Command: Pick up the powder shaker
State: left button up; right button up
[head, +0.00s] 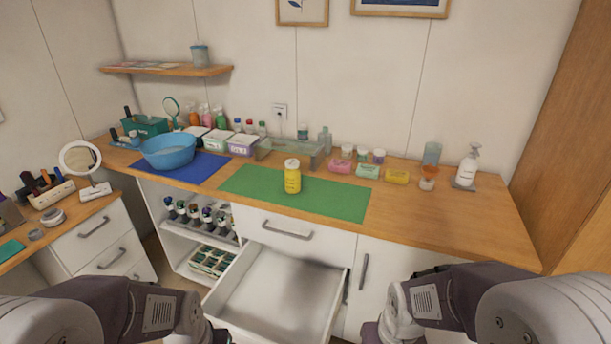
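The powder shaker appears to be the yellow container with a pale lid (292,178). It stands upright on the green mat (340,201) in the middle of the wooden counter, near its front. Nothing covers it. My two arms come in at the bottom left and bottom right, well below and in front of the counter. Both grippers are out of sight beyond the bottom edge, and nothing of mine touches the shaker.
An open, empty-looking drawer (262,285) juts out below the counter. A blue basin (168,150) stands on a blue mat (205,168) to the left. Soap-like packs (396,176) and a pump bottle (467,168) stand to the right. The green mat around the shaker is clear.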

aim_at(292, 177)
jog(key=i+j+u, duration=0.45)
jog(key=i+j, duration=0.15)
jog(key=i, duration=0.25)
